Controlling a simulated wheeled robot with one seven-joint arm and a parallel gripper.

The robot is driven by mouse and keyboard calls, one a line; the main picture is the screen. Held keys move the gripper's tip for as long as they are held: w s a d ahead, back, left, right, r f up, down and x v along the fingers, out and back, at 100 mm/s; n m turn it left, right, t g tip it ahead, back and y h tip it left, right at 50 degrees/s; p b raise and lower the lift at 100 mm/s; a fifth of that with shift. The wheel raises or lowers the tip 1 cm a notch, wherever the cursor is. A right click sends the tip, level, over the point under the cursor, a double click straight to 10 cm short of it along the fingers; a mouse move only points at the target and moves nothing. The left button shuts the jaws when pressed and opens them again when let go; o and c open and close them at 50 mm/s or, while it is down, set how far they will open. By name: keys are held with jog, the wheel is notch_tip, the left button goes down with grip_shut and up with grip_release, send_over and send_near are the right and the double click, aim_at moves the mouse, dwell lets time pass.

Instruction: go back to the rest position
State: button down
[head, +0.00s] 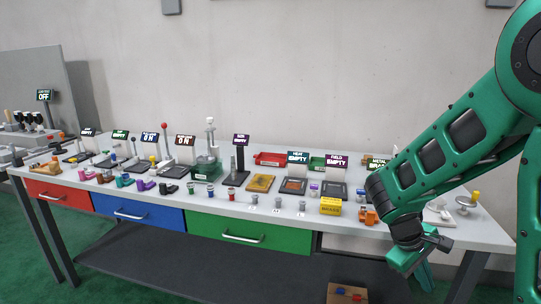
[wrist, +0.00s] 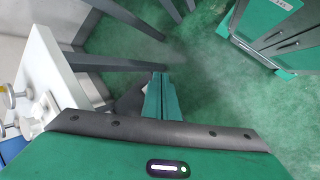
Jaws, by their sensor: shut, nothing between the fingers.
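My green arm reaches in from the right of the head view. My gripper (head: 408,262) hangs at the front right of the workbench (head: 480,232), below the level of its top. It points down and away from the objects on the bench. In the wrist view my gripper (wrist: 161,95) shows its two green fingers closed together, with nothing between them. Below the fingers I see the green floor (wrist: 215,85) and grey table legs.
A green cabinet (wrist: 275,35) stands at the upper right of the wrist view. Open floor lies between.

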jog(key=s+d+r+m+y, duration=0.1)
jog(key=s+r+m+y, duration=0.2)
jog(key=s, duration=0.7)
jog(key=s+d+r+m+y, duration=0.1)
jog(key=s+r+m+y, duration=0.2)
jog(key=s+r+m, duration=0.2)
jog(key=s+m, duration=0.3)
jog(key=s, duration=0.2)
jog(key=shift+s+r, duration=0.35)
